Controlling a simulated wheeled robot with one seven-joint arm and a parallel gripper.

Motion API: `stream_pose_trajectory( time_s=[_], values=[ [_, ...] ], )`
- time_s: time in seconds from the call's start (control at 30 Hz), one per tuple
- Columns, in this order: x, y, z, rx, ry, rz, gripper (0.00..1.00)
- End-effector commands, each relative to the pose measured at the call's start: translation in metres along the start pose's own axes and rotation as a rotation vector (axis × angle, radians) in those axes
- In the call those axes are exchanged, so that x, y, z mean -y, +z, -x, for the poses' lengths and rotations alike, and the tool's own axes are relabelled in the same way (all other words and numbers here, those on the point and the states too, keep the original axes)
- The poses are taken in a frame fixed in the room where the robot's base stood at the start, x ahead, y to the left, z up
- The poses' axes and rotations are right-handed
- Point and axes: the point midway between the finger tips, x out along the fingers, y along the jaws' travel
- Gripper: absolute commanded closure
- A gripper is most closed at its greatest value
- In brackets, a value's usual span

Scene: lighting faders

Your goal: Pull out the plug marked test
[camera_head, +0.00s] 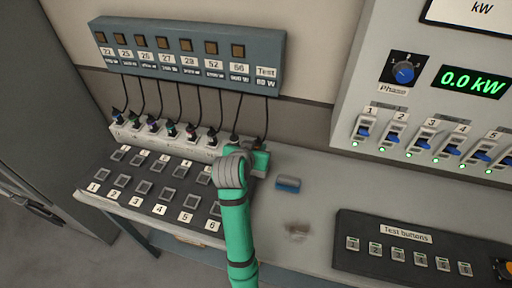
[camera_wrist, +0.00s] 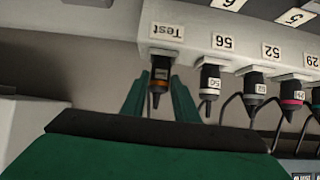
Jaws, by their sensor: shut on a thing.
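The plug marked Test (camera_wrist: 160,72) is black with an orange ring and a small label, and sits under the "Test" label at the end of the white socket strip (camera_wrist: 190,42). My gripper (camera_wrist: 160,95) has its green fingers on both sides of this plug. The plug still appears to be against the strip. In the head view my gripper (camera_head: 258,158) is at the right end of the white socket strip (camera_head: 166,143) and hides the plug. A black cable (camera_head: 267,115) runs down to it from the grey box's "Test 80 W" label (camera_head: 265,76).
Several other plugs (camera_head: 172,129) with cables stand in a row left of my gripper; the neighbour, 56 (camera_wrist: 210,80), is close. A switch panel (camera_head: 150,185) lies in front. A small blue block (camera_head: 288,184) and a test-button panel (camera_head: 410,250) are to the right. The display (camera_head: 470,82) reads 0.0 kW.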

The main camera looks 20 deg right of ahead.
Motion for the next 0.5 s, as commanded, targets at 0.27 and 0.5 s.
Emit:
stream_pose_trajectory(
  time_s=[0.27, 0.5],
  values=[
    [0.0, -0.004, 0.003, -0.004, -0.001, -0.001, 0.99],
    [0.0, -0.012, 0.008, -0.003, -0.001, 0.0, 0.99]
  ],
)
